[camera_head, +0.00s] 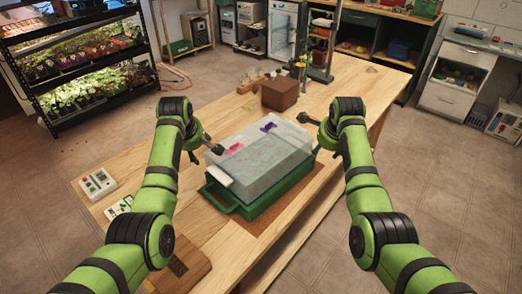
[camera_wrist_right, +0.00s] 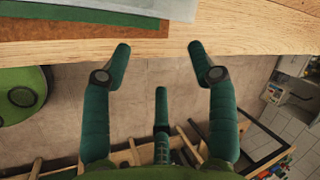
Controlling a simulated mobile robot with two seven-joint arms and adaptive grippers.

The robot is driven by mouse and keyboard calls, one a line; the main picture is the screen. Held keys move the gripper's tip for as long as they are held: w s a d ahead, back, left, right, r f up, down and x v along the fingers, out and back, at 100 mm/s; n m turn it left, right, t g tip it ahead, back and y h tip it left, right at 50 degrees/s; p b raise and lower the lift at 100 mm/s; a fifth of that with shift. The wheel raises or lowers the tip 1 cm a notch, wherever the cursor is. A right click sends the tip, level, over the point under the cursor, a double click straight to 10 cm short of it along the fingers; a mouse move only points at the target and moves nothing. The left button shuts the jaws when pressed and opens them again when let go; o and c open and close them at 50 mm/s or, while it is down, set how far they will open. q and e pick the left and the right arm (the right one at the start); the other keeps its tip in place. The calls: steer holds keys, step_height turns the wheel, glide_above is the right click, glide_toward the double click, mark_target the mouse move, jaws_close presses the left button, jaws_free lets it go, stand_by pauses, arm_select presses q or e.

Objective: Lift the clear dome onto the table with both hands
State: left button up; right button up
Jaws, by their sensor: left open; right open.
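The clear dome (camera_head: 272,160) is a cloudy, see-through lid in the middle of the table. It sits on a green tray (camera_head: 252,207), with a pink and a purple patch showing at its top. My left gripper (camera_head: 193,156) is open at the dome's left side, apart from it as far as I can see. My right gripper (camera_head: 326,149) is open at the dome's right side. In the right wrist view its spread fingers (camera_wrist_right: 160,75) hold nothing, with floor and the table edge behind them.
The wooden table (camera_head: 130,165) holds a brown mat (camera_head: 300,198) under the tray. A brown box (camera_head: 279,94) stands behind the dome. A white device (camera_head: 97,184) lies at the left, and a wooden board (camera_head: 183,266) at the front. Bare tabletop shows left of the dome.

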arm_select(q)
steer(key=shift+w+d+f, duration=0.4)
steer(key=shift+d+f, duration=0.35)
steer(key=shift+d, duration=0.05)
arm_select(e)
steer(key=shift+w+a+f, duration=0.4)
steer(key=shift+a+f, duration=0.35)
steer(key=shift+a, duration=0.05)
